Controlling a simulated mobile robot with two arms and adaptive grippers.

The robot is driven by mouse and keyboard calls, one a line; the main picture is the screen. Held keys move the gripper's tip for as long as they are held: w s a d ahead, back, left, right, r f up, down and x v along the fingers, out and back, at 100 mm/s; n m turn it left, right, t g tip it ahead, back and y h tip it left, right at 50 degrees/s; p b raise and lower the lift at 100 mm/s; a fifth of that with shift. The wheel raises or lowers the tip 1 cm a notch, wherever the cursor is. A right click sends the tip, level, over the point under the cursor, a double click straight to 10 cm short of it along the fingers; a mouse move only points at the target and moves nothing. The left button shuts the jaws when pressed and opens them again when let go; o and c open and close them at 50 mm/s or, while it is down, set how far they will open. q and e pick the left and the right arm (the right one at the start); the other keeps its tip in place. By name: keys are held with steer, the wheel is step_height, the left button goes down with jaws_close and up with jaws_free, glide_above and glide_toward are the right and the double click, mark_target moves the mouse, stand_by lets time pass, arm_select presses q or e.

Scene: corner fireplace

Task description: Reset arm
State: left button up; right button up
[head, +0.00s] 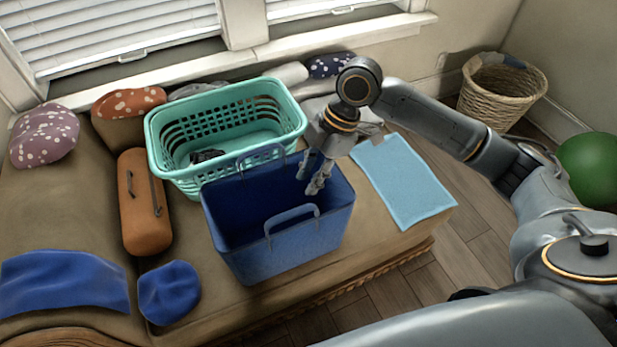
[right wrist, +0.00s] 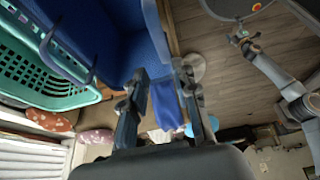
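My right gripper (head: 312,178) is over the right part of a blue open bin (head: 285,252) in the head view, its fingers pointing down and apart. In the right wrist view its two fingers (right wrist: 163,100) are spread with nothing between them. The blue bin stands upright on the brown couch (head: 217,285) and shows in the right wrist view (right wrist: 115,25). My left gripper is outside the head view. In the right wrist view another arm of mine comes in from the right, and its small end (right wrist: 243,39) does not show its fingers clearly.
A teal laundry basket (head: 172,168) with a dark item inside stands behind the bin. An orange bolster (head: 143,205), blue cloth (head: 62,281) and blue cushion (head: 168,291) lie left. A light-blue cloth (head: 405,182) lies right. A wicker basket (head: 500,92) and green ball (head: 592,168) are beyond.

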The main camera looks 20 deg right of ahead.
stand_by(0.3)
steer(key=s+a+f+m+t, duration=0.2)
steer(key=s+a+f+m, duration=0.3)
steer(key=s+a+f, duration=0.3)
steer(key=s+d+f+m+t+h, duration=0.2)
steer(key=s+d+f+m+h, duration=0.25)
steer(key=s+d+m, duration=0.6)
step_height(320, 180, down, 26)
steer(key=s+g, duration=0.2)
steer(key=s+d+f+g+p, duration=0.1)
steer(key=s+d+f, duration=0.2)
steer(key=s+f, duration=1.2)
steer(key=shift+s+f+p, duration=0.3)
steer(key=shift+s+f, duration=0.05)
steer(key=shift+s, duration=0.6)
